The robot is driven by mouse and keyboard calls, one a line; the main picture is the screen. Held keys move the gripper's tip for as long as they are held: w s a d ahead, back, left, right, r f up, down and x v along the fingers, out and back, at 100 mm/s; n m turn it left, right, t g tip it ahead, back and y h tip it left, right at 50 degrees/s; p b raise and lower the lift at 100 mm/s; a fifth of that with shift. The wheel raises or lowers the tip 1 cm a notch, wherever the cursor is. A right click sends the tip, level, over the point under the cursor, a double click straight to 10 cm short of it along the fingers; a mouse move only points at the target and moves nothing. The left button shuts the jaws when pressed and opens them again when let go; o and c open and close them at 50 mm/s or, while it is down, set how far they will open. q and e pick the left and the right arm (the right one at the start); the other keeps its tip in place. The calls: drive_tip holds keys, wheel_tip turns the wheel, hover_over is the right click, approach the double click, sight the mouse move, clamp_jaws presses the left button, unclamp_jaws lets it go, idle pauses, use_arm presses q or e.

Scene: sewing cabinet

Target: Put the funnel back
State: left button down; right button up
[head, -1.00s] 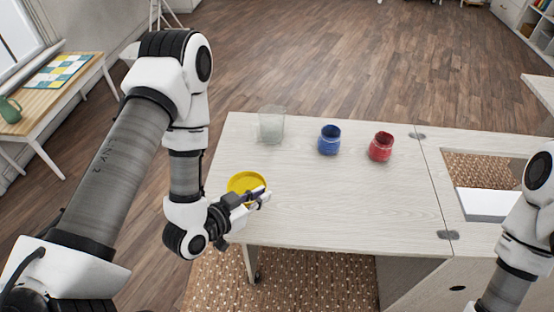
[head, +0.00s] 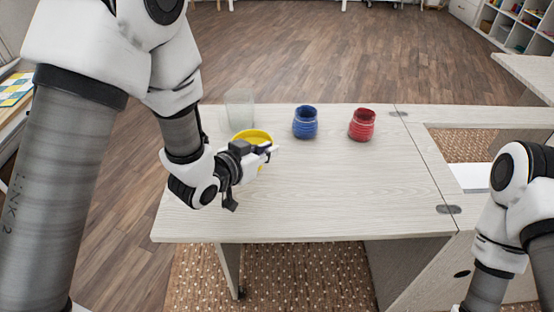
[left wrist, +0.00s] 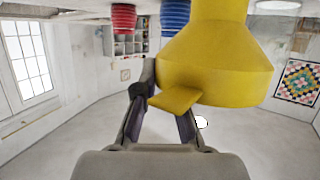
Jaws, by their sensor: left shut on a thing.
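My left gripper (head: 266,152) is shut on the tab of a yellow funnel (head: 253,134), above the left part of the pale table. In the left wrist view the funnel (left wrist: 216,70) fills the upper right, its tab between the gripper fingers (left wrist: 172,103). A clear glass (head: 240,110) stands just behind the funnel in the head view, partly overlapped by the arm and funnel. Whether the funnel touches anything below is hidden. My right arm shows at the right edge, but its gripper is out of view.
A blue jar (head: 305,124) and a red jar (head: 362,126) stand to the right of the glass. The table's front and middle (head: 340,190) are clear. A rectangular opening (head: 470,146) lies in the surface at the right.

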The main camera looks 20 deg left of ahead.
use_arm(q)
drive_tip(key=w+f+b, duration=0.1)
drive_tip(key=f, duration=0.1)
drive_tip(key=w+d+f+b, duration=0.1)
drive_tip(key=w+f+b, duration=0.1)
drive_tip(key=shift+w+d+f, duration=0.1)
drive_tip(key=shift+w+d, duration=0.1)
drive_tip(key=shift+w, duration=0.1)
drive_tip(key=c, duration=1.2)
unclamp_jaws()
